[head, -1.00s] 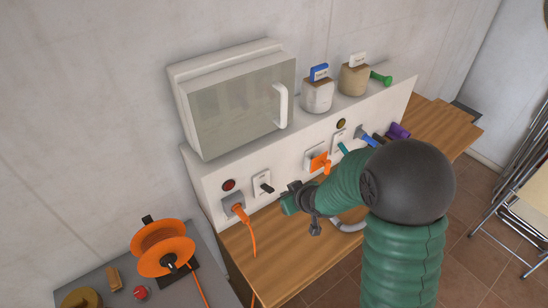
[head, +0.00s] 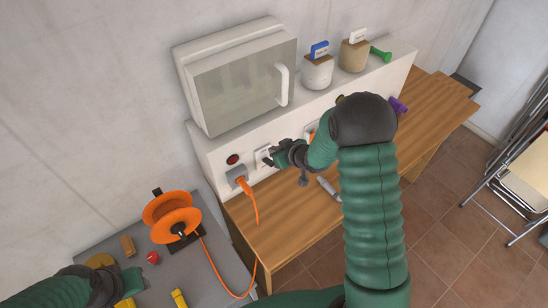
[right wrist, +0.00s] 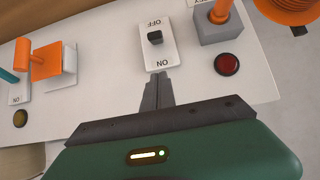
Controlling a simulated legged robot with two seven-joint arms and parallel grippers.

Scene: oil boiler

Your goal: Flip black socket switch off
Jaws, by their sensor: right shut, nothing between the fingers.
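The black switch (right wrist: 155,37) sticks out from a white plate marked OFF and ON, which shows upside down in the right wrist view. The ON mark (right wrist: 160,63) is on the side nearer my right gripper. That gripper (right wrist: 160,76) is shut and empty, its tips by the ON edge of the plate, apart from the switch. Whether the tips touch the panel I cannot tell. In the head view my right gripper (head: 268,158) is at the panel front and hides the switch. My left gripper (head: 128,285) is low at the left, partly cut off.
A grey socket with an orange plug (right wrist: 220,12) and a red button (right wrist: 227,64) sit beside the switch. An orange switch (right wrist: 42,57) is on the other side. A cable reel (head: 172,217) stands on the grey table. A pale marker-like object (head: 328,188) lies on the wooden bench.

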